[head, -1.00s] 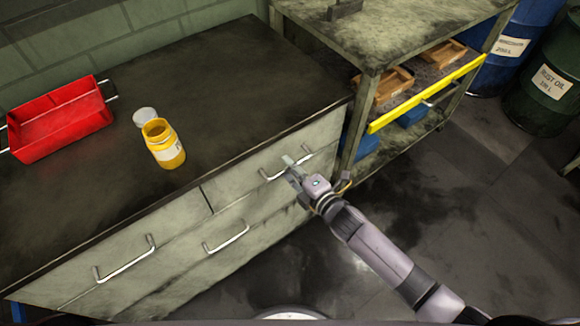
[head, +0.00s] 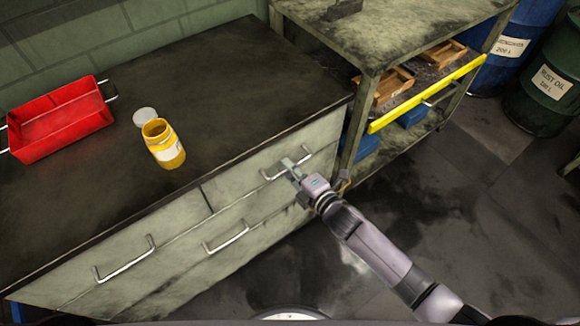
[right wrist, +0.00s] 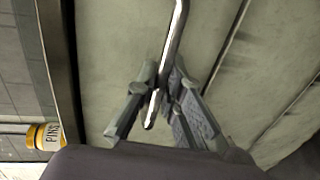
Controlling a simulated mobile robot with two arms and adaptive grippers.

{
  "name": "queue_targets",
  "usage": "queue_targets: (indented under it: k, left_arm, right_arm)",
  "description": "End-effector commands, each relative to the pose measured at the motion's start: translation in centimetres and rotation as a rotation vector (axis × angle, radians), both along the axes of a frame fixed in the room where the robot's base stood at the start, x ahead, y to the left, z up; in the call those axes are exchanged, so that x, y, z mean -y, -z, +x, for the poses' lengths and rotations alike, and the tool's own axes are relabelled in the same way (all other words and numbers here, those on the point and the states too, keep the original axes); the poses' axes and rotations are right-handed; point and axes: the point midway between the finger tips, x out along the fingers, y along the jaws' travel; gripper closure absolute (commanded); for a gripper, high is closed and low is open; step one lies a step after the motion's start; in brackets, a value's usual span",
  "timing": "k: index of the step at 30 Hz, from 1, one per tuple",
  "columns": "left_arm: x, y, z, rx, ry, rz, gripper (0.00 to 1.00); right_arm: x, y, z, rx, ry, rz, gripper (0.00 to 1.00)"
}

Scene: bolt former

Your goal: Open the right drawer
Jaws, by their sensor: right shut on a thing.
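The right drawer (head: 240,177) is in the upper row of the grey bench front in the head view, and its front looks flush with the bench. Its metal bar handle (head: 304,154) also shows in the right wrist view (right wrist: 174,45), where it runs between the fingers. My right gripper (head: 288,164) is at the handle, and in the right wrist view (right wrist: 158,95) its fingers are shut on the bar. The fingers hide the middle of the handle in the head view. My left gripper is not in view.
On the bench top (head: 225,75) are a red bin (head: 62,133), an open yellow jar (head: 165,150) and a grey lid (head: 145,117). Other drawer handles (head: 226,240) stick out lower and to the left. A shelf cart with a yellow bar (head: 425,95) stands close at right.

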Motion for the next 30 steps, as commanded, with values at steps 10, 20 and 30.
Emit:
queue_targets:
  k: [10, 20, 30]
  left_arm:
    - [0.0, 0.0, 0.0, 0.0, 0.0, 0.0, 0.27]
    - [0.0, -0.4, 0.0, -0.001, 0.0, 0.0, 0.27]
    - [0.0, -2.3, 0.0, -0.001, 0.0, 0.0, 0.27]
  right_arm:
    - [0.0, 0.0, 0.0, -0.001, 0.0, -0.001, 1.0]
    - [0.6, 0.0, -0.8, -0.002, 0.0, -0.002, 1.0]
    - [4.6, 0.0, -6.4, -0.008, 0.001, -0.005, 1.0]
